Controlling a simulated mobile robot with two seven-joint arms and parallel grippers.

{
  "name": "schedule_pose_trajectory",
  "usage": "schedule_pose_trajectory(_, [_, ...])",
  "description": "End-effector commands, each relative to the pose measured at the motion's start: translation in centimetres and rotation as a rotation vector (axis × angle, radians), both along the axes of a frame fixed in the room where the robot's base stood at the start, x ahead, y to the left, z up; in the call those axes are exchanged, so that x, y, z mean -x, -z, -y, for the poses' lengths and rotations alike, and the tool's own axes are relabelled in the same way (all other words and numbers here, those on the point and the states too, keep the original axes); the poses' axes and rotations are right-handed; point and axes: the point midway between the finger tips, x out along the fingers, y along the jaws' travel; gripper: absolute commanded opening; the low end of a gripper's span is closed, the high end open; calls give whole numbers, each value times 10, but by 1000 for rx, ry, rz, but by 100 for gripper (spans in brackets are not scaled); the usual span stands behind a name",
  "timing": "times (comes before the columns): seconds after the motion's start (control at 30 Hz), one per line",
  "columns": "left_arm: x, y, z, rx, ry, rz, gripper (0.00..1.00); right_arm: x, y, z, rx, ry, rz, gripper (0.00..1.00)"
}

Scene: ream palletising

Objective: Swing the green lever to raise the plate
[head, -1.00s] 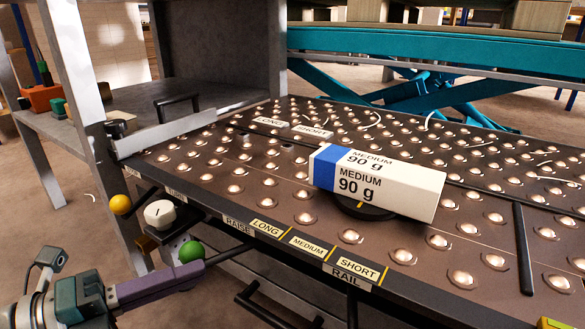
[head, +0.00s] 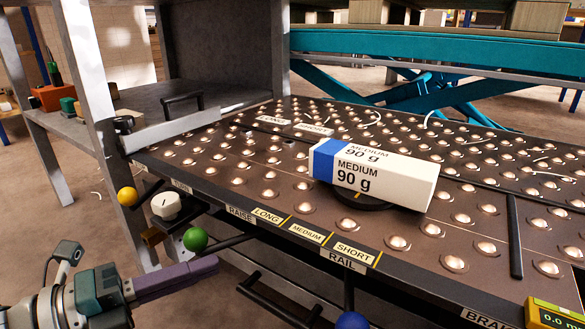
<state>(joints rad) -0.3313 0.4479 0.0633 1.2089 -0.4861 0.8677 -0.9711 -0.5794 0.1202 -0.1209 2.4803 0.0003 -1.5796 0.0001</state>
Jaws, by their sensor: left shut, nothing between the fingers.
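The green lever knob (head: 195,239) sits on a dark rod below the table's front edge, by the RAISE label (head: 240,214). My left gripper (head: 212,264), with purple fingers, is shut and empty just below and right of the knob. A small gap shows between them in the picture; whether it touches the rod, I cannot tell. A dark round plate (head: 377,204) shows under a white and blue ream (head: 394,184) marked MEDIUM 90 g. The ream hides most of the plate. My right gripper is not in view.
A yellow knob (head: 127,196), a white dial (head: 165,206) and a blue knob (head: 352,321) line the front edge. A yellow display (head: 554,313) is at lower right. The ball-studded table (head: 225,182) is mostly clear. A teal lift (head: 430,48) stands behind.

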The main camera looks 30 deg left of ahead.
Motion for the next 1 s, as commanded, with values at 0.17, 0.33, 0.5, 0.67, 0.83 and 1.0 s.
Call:
schedule_pose_trajectory(0.17, [31,-2,-24,-1,0,-9,0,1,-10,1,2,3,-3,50])
schedule_pose_trajectory(0.33, [58,-4,-45,-1,1,-5,0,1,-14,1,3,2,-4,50])
schedule_pose_trajectory(0.5, [73,-4,-57,1,3,-3,0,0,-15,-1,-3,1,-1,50])
schedule_pose_trajectory(0.67, [78,-5,-60,1,4,-1,0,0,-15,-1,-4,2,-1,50])
schedule_pose_trajectory(0.83, [78,-5,-61,1,4,-1,0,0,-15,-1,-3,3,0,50])
schedule_pose_trajectory(1.0, [78,-5,-60,1,4,-1,0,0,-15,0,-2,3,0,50])
